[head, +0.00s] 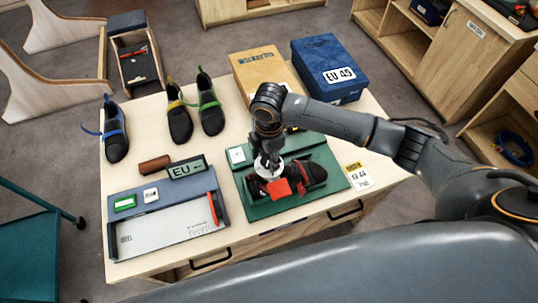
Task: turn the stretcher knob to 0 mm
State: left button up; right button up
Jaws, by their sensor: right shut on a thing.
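The shoe stretcher stands on a green base (337,181) near the table's front right. A dark shoe with red parts (316,173) sits on it. My right gripper (272,178) reaches down over the left part of the stretcher and is shut, apparently on the stretcher knob. A red block-like part (279,188) shows just below the gripper; I cannot tell for certain whether it is the knob. The gripper hides much of this spot, and no millimetre scale can be read. My left gripper is not in view.
A grey sizing tray (165,238) with an "EU" display (187,168) lies at left. Several dark shoes (181,124) stand behind it. A tan box (262,68) and a blue "EU 45" box (328,68) stand at the back. A card (358,176) lies at right.

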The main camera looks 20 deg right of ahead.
aim_at(269, 159)
jog(key=n, duration=0.3)
jog(key=shift+n, duration=2.1)
jog(key=o, duration=1.1)
jog(key=shift+o, duration=0.2)
jog(key=shift+r, duration=0.35)
notch_tip(269, 159, up, 11)
